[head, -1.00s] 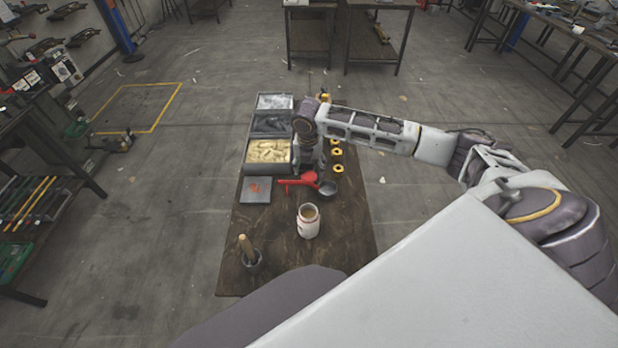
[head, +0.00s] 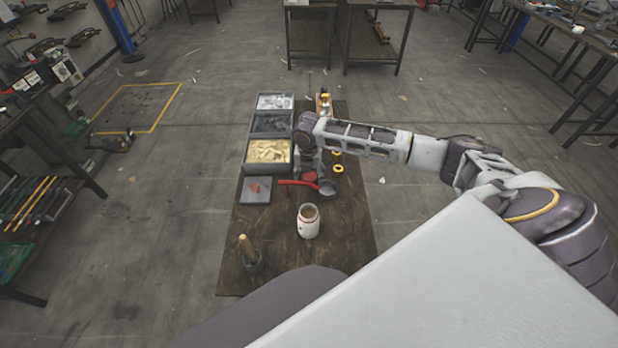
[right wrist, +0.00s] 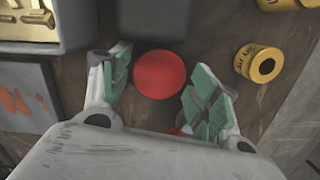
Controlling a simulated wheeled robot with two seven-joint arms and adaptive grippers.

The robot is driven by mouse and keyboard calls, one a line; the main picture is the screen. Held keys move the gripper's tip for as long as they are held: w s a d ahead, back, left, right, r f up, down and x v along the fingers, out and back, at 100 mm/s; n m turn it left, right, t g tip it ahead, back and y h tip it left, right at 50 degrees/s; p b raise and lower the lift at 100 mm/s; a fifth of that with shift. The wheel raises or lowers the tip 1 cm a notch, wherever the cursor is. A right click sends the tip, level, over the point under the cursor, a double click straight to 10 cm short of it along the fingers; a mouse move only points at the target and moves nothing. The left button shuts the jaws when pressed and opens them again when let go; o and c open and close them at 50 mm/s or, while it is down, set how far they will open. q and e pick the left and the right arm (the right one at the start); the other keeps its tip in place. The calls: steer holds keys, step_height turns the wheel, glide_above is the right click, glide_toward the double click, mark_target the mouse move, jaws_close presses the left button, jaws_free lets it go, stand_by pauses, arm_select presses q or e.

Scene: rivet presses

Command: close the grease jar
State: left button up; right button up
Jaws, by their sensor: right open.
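A round red lid (right wrist: 160,74) lies on the table in the right wrist view. It also shows in the head view (head: 309,176), partly hidden by my right gripper (head: 309,168). In the right wrist view the gripper's green-padded fingers (right wrist: 161,84) are spread to either side of the lid, with gaps between pads and lid. My left gripper is not in view.
A red-handled tool with a grey cup (head: 327,187) lies close to the lid. Yellow rings (head: 338,169) are at the right, grey bins (head: 290,152) at the left. A dark pot with a wooden handle (head: 248,250) stands front left. The table around the jar is clear.

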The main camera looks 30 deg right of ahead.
mark_target(309, 177)
steer(key=c, duration=0.4)
stand_by(0.3)
steer(key=shift+r, duration=0.2)
steer(key=shift+r, duration=4.8)
